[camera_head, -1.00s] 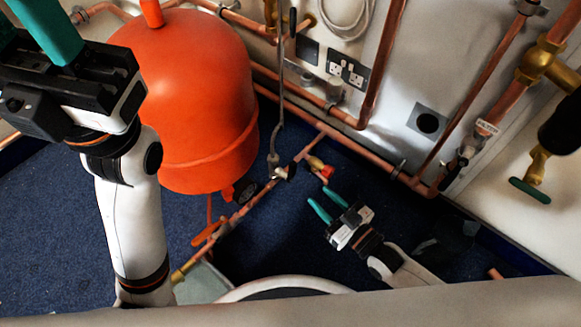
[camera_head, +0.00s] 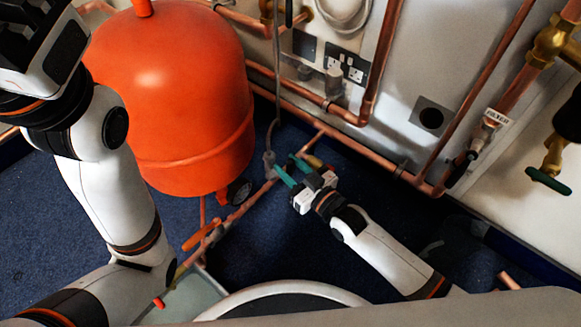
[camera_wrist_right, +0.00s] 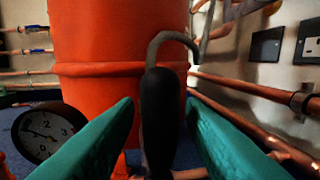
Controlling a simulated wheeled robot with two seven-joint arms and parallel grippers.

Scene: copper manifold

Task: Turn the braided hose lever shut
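The grey braided hose (camera_head: 277,85) hangs down to a fitting (camera_head: 269,160) on the low copper pipe, right of the orange tank. In the right wrist view a dark, rounded lever handle (camera_wrist_right: 160,115) stands upright, with the hose's curved end (camera_wrist_right: 178,37) behind its top. My right gripper (camera_head: 285,165) is at the fitting, its green fingers apart. In the wrist view the fingers (camera_wrist_right: 160,104) lie on either side of the handle, with gaps showing on both sides. My left gripper's body (camera_head: 40,45) is at the top left; its fingers are out of frame.
The orange tank (camera_head: 175,90) stands close left of the fitting. A round gauge (camera_wrist_right: 45,135) is left of the fingers. Copper pipes (camera_head: 320,102) run along the wall behind. An orange lever (camera_head: 202,235) is on the pipe nearer me. Blue carpet (camera_head: 260,245) is open below.

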